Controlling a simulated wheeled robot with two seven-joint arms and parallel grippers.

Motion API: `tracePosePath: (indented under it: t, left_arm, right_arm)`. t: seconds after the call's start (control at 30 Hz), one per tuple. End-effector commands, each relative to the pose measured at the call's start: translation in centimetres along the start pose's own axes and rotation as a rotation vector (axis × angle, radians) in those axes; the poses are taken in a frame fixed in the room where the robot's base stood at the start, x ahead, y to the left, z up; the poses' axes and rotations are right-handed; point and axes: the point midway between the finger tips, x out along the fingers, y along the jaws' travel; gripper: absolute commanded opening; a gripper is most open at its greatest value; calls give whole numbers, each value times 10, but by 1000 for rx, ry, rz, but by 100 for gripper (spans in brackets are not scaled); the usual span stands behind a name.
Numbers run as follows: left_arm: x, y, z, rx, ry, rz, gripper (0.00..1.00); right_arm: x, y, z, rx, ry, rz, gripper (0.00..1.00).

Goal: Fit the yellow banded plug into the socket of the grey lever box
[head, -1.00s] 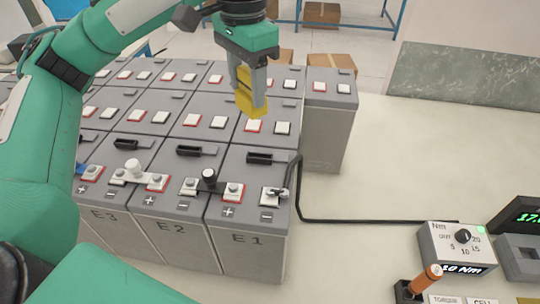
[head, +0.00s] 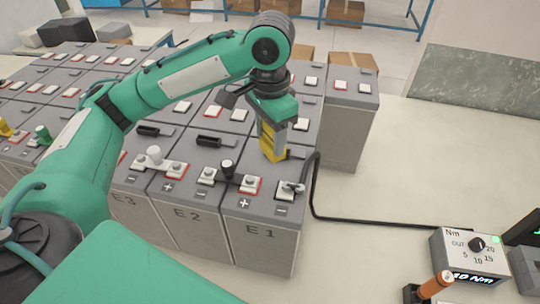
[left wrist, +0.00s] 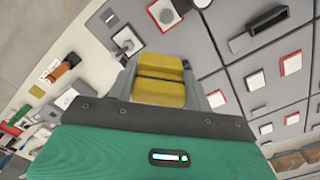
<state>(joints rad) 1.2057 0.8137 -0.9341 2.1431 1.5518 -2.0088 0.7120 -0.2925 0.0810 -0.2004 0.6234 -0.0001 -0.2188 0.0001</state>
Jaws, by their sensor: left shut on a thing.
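The yellow plug (head: 273,156) with a dark band is between the fingers of my left gripper (head: 271,140), which is shut on it. In the head view, the gripper points down over the top of the grey box marked E1 (head: 256,238). The plug hides most of that box's dark socket, so I cannot tell whether it is above the socket or partly in it. The left wrist view shows the plug (left wrist: 158,78) between the fingers, and a dark slot with a grey lever (left wrist: 259,29) on a neighbouring box. My right gripper is not in view.
Grey boxes marked E2 (head: 190,223) and E3 stand beside E1, with more rows behind. A black cable (head: 360,222) runs from E1's terminal across the bench to a dial box (head: 470,255). An orange-handled tool (head: 433,285) stands at the front right.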

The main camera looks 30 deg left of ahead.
Motion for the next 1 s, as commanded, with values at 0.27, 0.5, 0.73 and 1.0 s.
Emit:
tracePosePath:
  t: [0.27,0.5,0.73,1.0]
  left_arm:
    - [27,0,0,-1,0,-1,26]
    - [59,0,1,-1,-2,1,26]
    - [70,0,0,0,1,-1,26]
    - [72,0,0,0,0,-1,55]
  right_arm:
    - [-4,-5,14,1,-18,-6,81]
    - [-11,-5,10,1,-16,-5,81]
    - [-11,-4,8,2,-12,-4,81]
    - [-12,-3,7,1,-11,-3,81]
